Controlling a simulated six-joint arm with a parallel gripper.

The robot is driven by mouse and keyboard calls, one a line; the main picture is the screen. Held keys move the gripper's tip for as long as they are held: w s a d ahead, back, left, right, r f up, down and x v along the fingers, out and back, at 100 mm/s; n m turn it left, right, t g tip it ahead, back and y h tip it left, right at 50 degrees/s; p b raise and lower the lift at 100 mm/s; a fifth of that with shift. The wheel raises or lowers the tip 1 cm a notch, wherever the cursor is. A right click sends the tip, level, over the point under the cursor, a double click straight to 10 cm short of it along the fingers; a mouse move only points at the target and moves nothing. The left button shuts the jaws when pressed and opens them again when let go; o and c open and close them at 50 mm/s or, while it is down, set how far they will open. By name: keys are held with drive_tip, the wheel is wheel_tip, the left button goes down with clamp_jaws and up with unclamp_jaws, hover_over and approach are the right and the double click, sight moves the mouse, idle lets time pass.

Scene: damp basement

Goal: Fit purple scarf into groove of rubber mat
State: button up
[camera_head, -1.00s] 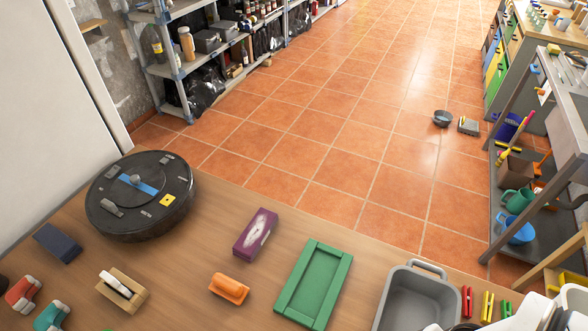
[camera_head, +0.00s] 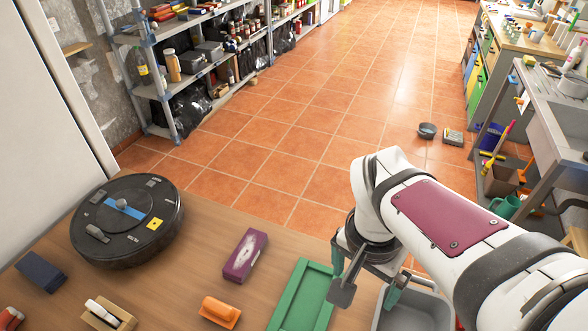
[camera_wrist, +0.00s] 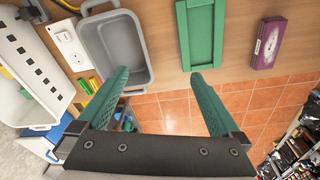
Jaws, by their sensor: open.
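The purple thing (camera_head: 245,255) looks like a small block or box with a whitish patterned top, not a loose cloth. It lies flat on the wooden table, left of a green rectangular piece (camera_head: 300,300) with a raised rim and long recess, apparently the mat. The recess looks empty. In the wrist view the purple block (camera_wrist: 270,42) is at the upper right and the green piece (camera_wrist: 205,30) at top centre. My gripper (camera_head: 368,282) hangs right of the green piece, near the grey bin. Its green fingers (camera_wrist: 160,75) are spread with nothing between them.
A grey bin (camera_wrist: 141,45) is beside the green piece. An orange block (camera_head: 220,311), a black robot vacuum (camera_head: 127,250), a dark blue block (camera_head: 41,271) and a white-and-tan item (camera_head: 107,315) lie to the left. Table is clear around the purple block.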

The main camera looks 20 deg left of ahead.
drive_tip(key=w+a+f+n+t, duration=0.15)
drive_tip(key=w+a, duration=0.25)
drive_tip(key=a, duration=0.7)
drive_tip(key=n+t, duration=0.2)
approach(245, 251)
drive_tip(key=shift+y, duration=0.4)
drive_tip(key=x, duration=0.8)
drive_tip(key=shift+w+d+f, duration=0.15)
drive_tip(key=shift+d+f, duration=0.15)
drive_tip(key=shift+d, duration=0.05)
drive_tip(key=c, duration=1.4)
drive_tip(key=shift+r, duration=0.1)
